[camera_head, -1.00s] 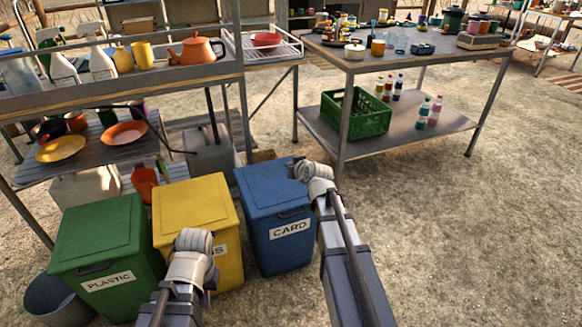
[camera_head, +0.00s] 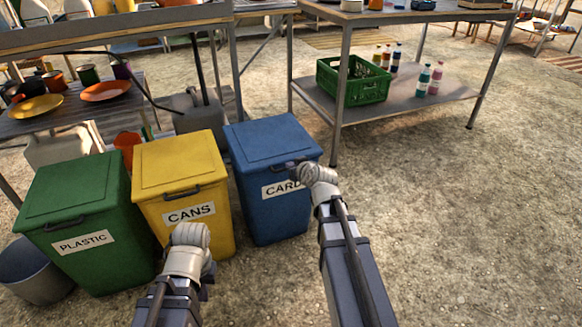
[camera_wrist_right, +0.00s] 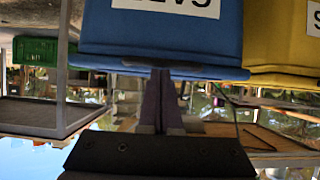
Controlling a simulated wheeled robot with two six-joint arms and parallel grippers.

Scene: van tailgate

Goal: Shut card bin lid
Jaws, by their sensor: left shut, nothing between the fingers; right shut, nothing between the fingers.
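The blue card bin (camera_head: 275,205) stands at the right end of a row of bins, with its "CARD" label partly covered by my right gripper. Its blue lid (camera_head: 268,138) lies flat on the rim and looks down. My right gripper (camera_head: 293,165) is shut and empty at the lid's front edge, by the handle. In the upside-down right wrist view, the closed fingers (camera_wrist_right: 157,100) reach the dark handle (camera_wrist_right: 150,66) under the lid edge; I cannot tell whether they touch. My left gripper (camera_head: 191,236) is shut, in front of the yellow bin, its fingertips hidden.
The yellow cans bin (camera_head: 182,158) and green plastic bin (camera_head: 72,190) stand to the left, lids down. A grey bucket (camera_head: 33,272) is at far left. A metal table with a green crate (camera_head: 353,82) stands behind right. Ground at right is clear.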

